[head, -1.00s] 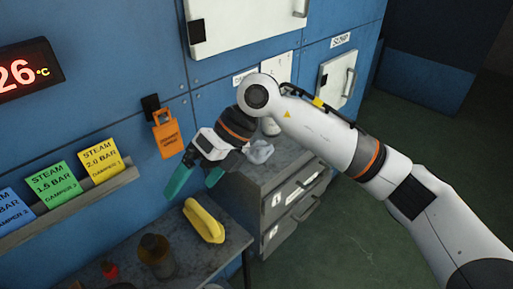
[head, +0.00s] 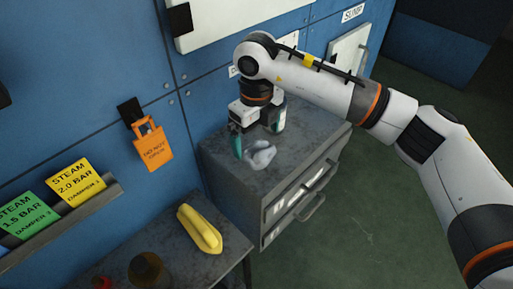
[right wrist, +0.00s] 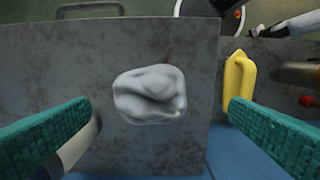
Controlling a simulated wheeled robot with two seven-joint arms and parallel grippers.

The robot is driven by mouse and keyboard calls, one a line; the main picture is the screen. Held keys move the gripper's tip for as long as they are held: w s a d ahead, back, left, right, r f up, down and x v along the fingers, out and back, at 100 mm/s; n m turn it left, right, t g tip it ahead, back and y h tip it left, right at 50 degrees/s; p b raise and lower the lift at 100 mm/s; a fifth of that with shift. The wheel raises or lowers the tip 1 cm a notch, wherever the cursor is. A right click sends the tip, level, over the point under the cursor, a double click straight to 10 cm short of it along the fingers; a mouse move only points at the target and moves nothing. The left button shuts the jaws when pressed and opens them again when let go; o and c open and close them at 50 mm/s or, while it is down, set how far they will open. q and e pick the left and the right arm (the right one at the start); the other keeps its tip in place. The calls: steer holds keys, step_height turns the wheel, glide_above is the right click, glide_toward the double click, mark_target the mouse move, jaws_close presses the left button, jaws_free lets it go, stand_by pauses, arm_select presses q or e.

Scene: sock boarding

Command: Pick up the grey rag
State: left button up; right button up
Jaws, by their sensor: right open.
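The grey rag (head: 258,156) lies crumpled on top of the grey drawer cabinet in the head view. In the right wrist view the rag (right wrist: 150,95) sits between and beyond the two teal fingers, not touched by them. My right gripper (head: 250,142) is open and points down at the cabinet top, just behind and above the rag. My left gripper is not in view.
The drawer cabinet (head: 228,176) stands against the blue wall. A yellow object (head: 200,229) and a brown bottle (head: 148,271) are on the lower table at left. An orange tag (head: 150,145) hangs on the wall.

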mark_target(257, 148)
steer(key=f+p, duration=0.1)
steer(key=f, duration=0.1)
steer(key=w+f+p, duration=0.1)
steer(key=f, duration=0.1)
steer(key=shift+f+p, duration=0.25)
steer(key=shift+p, duration=0.1)
steer(key=shift+f, duration=0.3)
steer(key=shift+w+f, duration=0.1)
steer(key=shift+f, duration=0.05)
steer(key=c, duration=0.9)
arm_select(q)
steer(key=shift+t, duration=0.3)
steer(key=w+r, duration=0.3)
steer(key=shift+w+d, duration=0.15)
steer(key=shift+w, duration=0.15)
